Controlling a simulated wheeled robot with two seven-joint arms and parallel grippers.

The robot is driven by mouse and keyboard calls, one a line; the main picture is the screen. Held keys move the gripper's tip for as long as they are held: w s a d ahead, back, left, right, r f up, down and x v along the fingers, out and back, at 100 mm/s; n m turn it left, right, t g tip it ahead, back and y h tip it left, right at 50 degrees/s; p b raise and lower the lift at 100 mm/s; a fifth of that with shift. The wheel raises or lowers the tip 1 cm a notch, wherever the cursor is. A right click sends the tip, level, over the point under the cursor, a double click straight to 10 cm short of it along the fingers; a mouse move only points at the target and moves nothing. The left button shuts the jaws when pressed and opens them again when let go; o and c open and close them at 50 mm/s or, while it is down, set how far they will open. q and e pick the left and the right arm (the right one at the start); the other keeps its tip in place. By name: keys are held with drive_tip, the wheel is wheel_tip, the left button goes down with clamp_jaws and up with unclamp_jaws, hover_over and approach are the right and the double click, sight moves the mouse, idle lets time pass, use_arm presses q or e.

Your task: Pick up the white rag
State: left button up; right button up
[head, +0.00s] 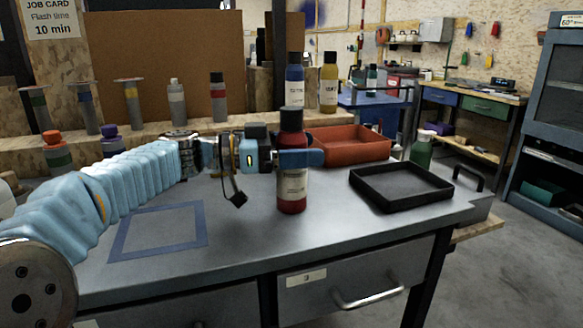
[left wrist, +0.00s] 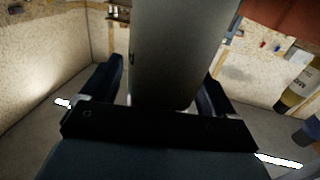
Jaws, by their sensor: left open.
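I see no white rag in either view. My left gripper (head: 303,157) reaches in from the left at a dark red bottle with a black cap (head: 292,192), which stands upright on the grey workbench. In the left wrist view, the open fingers of my left gripper (left wrist: 166,85) stand either side of a large grey cylindrical shape (left wrist: 172,45), seemingly the bottle. I cannot tell whether they touch it. My right gripper is not in view.
A black tray (head: 400,205) and a red tray (head: 347,155) lie right of the bottle, with a green bottle (head: 421,150) near them. A blue taped square (head: 158,209) marks the grey workbench (head: 240,255) at left. Blue (head: 294,85) and yellow (head: 328,88) bottles stand behind.

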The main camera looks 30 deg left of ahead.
use_arm(q)
drive_tip(key=c, duration=1.2)
